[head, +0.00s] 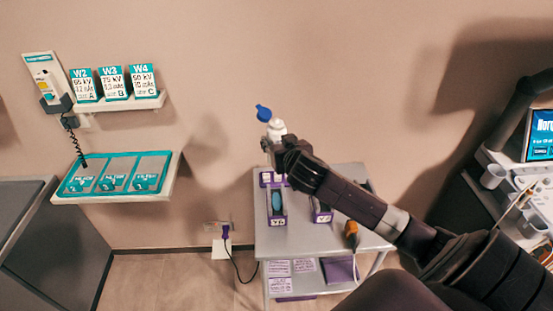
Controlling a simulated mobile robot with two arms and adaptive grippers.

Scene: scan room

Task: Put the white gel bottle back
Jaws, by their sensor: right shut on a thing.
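The white gel bottle (277,126) with a blue cap (263,113) is held up in the air in front of the wall, above the back left of a grey cart. It is slightly tilted. My right gripper (272,143) is shut on the bottle near its lower part and hides some of it. My right arm comes in from the lower right. On the cart (285,237) below are purple holders, one marked V6 (278,222) with a blue item in it. Another purple holder (266,178) stands behind it, partly hidden by my gripper. My left gripper is not in view.
An orange and black handheld item (351,234) is at the cart's right side. A teal tray (115,174) sits on a wall shelf at left, below cards W2 to W4 (113,83). A machine with a screen (541,134) stands at right. A cable (236,266) hangs beside the cart.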

